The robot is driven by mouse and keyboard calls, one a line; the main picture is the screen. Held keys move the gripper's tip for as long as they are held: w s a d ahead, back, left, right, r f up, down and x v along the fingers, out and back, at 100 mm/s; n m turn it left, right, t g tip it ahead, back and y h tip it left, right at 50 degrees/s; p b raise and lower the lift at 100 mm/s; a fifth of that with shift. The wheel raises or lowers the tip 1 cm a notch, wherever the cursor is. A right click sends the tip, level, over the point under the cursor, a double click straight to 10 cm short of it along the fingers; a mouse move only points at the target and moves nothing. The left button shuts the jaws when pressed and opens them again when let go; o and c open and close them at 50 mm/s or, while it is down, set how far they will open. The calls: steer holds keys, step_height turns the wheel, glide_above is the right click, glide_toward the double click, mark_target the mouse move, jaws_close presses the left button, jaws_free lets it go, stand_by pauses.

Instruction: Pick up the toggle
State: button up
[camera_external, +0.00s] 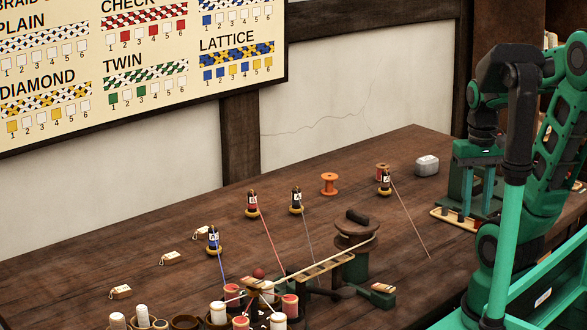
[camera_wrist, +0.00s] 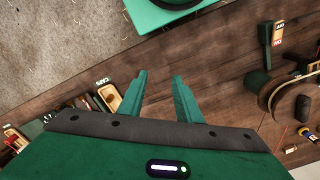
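My gripper (camera_external: 478,208) is at the right end of the dark wooden bench, fingers pointing down and apart. In the wrist view its two green fingers (camera_wrist: 161,85) are spread with nothing between them. I cannot say for certain which thing is the toggle. A shallow tan tray (camera_external: 443,213) with small dark pegs lies beside my gripper in the external view. In the wrist view a tan tray (camera_wrist: 110,96) with a small label lies left of the fingers. A dark, short bar (camera_external: 357,216) sits on the round brown stand (camera_external: 356,238).
An orange spool (camera_external: 329,184) and a pale grey block (camera_external: 427,166) stand at the back. Bobbins with threads, such as the blue one (camera_external: 213,240), stand mid-bench. Several red and white spools (camera_external: 290,305) crowd the front. A pattern board (camera_external: 140,60) hangs on the wall.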

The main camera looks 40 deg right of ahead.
steer(key=shift+o, duration=1.1)
